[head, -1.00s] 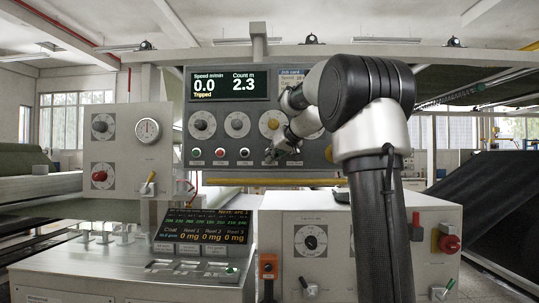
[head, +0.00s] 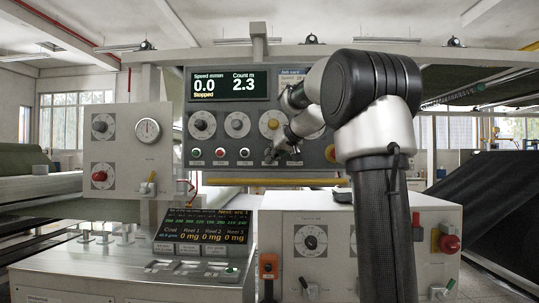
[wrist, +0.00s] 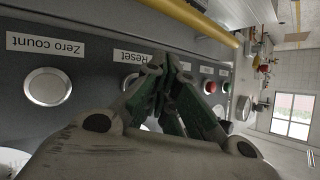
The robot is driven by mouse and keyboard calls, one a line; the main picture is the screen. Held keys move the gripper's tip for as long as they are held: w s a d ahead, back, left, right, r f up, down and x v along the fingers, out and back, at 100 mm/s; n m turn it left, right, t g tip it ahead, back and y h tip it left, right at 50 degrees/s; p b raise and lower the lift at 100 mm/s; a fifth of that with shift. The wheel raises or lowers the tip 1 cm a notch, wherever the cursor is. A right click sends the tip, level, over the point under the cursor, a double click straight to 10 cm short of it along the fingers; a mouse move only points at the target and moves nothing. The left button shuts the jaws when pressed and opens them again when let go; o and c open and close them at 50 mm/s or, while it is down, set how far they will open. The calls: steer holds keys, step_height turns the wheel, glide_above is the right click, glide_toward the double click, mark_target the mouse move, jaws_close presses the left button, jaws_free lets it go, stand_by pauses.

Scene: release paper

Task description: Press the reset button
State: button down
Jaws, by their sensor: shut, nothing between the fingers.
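The grey control panel (head: 260,172) carries a row of small round buttons under its dials. My gripper (head: 270,155) is shut and empty, its fingertips at the panel face right of the dark button (head: 244,153). In the wrist view the fingertips (wrist: 170,65) lie over the spot beside the "Reset" label (wrist: 130,57). The reset button is mostly hidden behind the fingers, so I cannot tell whether it is pushed in. The display (head: 228,84) reads speed 0.0, count 2.3 and "Stopped".
A pale button labelled "Zero count" (wrist: 48,87) sits beside the reset spot. On the other side are a red button (head: 220,153) and a green-centred button (head: 195,153). A yellow bar (head: 265,182) runs just below the panel.

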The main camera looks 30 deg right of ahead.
steer(key=shift+s, duration=0.1)
steer(key=s+a, duration=0.1)
steer(key=s, duration=0.1)
steer(key=s+a, duration=0.1)
steer(key=s, duration=0.1)
steer(key=shift+s+a, duration=0.1)
steer(key=shift+a, duration=0.25)
stand_by(0.9)
steer(key=s+f+m+g, duration=0.2)
steer(key=s+f+g, duration=0.2)
steer(key=s+f, duration=0.6)
steer(key=s+a+f+n+g, duration=0.1)
steer(key=s+a+f, duration=0.1)
steer(key=s+f, duration=0.3)
steer(key=s+a+f+n+g, duration=0.1)
steer(key=s+a+f, duration=0.2)
steer(key=s, duration=0.9)
steer(key=s+a+f+n+g+h, duration=0.1)
steer(key=s+a+f+g, duration=0.1)
steer(key=s+f, duration=0.6)
steer(key=shift+s+a+f, duration=0.15)
steer(key=shift+s+a, duration=0.2)
steer(key=shift+s, duration=0.3)
